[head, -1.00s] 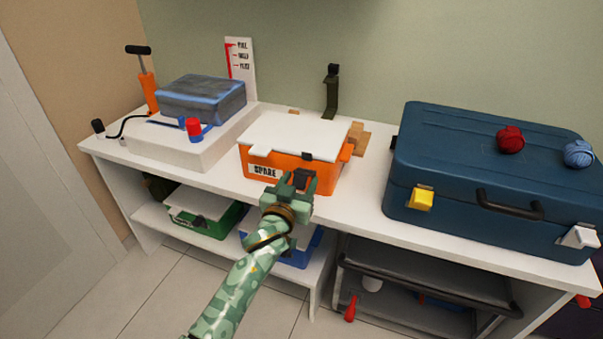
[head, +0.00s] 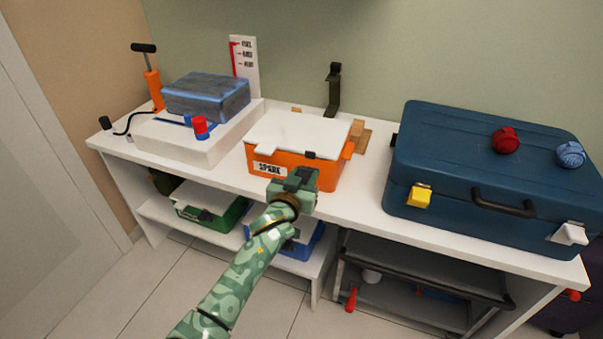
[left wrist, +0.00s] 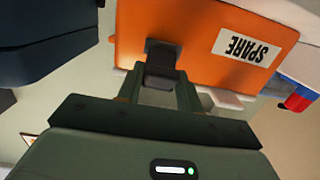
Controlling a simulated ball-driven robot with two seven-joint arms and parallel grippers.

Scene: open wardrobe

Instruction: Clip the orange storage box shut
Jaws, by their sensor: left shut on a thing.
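The orange storage box (head: 290,160) with a SPARE label stands on the white bench. Its white lid (head: 300,130) lies on top. A small black catch (head: 311,155) shows at the lid's front edge. My left gripper (head: 303,178) is at the box's front face, right of the label. In the left wrist view, my left gripper (left wrist: 160,90) is shut on the black clip (left wrist: 162,62), which hangs on the orange front (left wrist: 195,40). The gripper hides most of this clip in the head view. My right gripper is not in view.
A blue case (head: 480,170) with yellow and white latches stands to the right. A white block (head: 190,140) with a grey-blue bag (head: 207,95) is to the left. Wooden pieces (head: 360,135) lie by the box's right side. Green (head: 215,213) and blue boxes sit on the shelf below.

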